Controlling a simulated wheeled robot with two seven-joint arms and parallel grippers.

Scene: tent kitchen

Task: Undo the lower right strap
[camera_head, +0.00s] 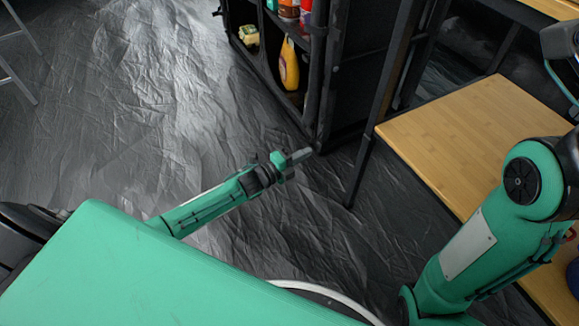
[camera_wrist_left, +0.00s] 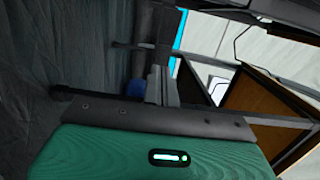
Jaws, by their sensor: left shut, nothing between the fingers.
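My left gripper (camera_head: 299,156) is shut and empty, low over the floor in front of the foot of a black shelf unit (camera_head: 345,85). Its fingers also show in the left wrist view (camera_wrist_left: 161,78). In the head view the fingertips overlap the bottom front corner of the unit; whether they touch it I cannot tell. No strap can be clearly made out on the unit in either view. My right arm stands at the right of the head view, and its gripper is out of view.
A yellow bottle (camera_head: 289,65) and other goods stand on the open shelves. A wooden table (camera_head: 455,135) with dark legs is to the right of the unit. The crinkled dark floor (camera_head: 130,110) at the left is clear, with a metal frame (camera_head: 18,60) at the far left.

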